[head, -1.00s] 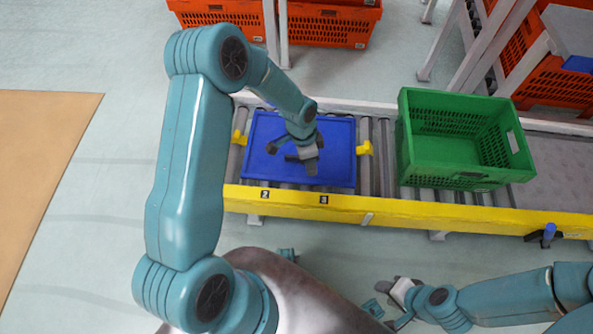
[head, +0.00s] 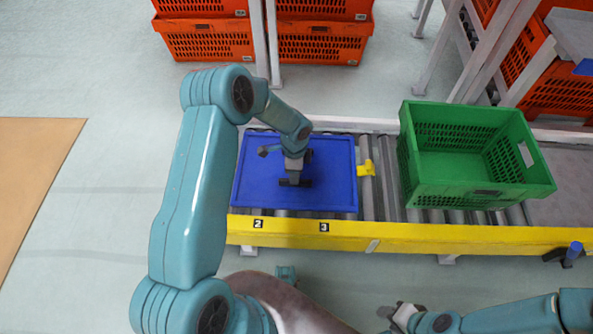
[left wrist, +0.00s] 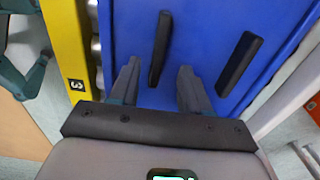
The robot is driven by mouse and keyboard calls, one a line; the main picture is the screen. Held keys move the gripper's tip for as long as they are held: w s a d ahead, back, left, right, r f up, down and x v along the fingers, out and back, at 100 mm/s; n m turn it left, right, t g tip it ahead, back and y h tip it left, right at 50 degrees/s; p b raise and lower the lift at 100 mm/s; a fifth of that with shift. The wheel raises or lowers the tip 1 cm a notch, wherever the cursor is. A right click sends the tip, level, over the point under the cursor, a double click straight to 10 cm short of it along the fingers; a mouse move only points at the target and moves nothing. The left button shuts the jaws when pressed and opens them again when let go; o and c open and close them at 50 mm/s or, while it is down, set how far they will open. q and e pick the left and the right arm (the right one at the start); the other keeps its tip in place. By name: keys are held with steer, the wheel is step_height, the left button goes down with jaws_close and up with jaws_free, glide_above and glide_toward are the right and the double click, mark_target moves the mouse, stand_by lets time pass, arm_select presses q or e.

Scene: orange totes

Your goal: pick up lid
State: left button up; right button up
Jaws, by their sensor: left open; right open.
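The blue lid (head: 335,190) lies flat on the roller conveyor in the head view, behind the yellow rail. It also fills much of the left wrist view (left wrist: 205,35). My left gripper (head: 293,182) is over the middle of the lid, pointing down. In the left wrist view its two grey fingers (left wrist: 158,80) are apart with blue surface between them. Two dark parallel bars lie ahead, one near the fingers and one to the right; I cannot tell whether they belong to the lid. My right gripper (head: 393,316) is low at the bottom, away from the lid, and looks empty.
A green crate (head: 470,190) stands on the conveyor right of the lid. A yellow clip (head: 366,168) sits at the lid's right edge. The yellow rail (head: 400,238) runs along the front. Orange totes (head: 320,48) are stacked behind, with open floor between.

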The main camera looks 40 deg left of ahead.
arm_select(q)
step_height(320, 180, down, 5)
steer(key=shift+d+r+b, duration=0.1)
steer(key=shift+d+b, duration=0.05)
steer(key=shift+b, duration=0.65)
jaws_close()
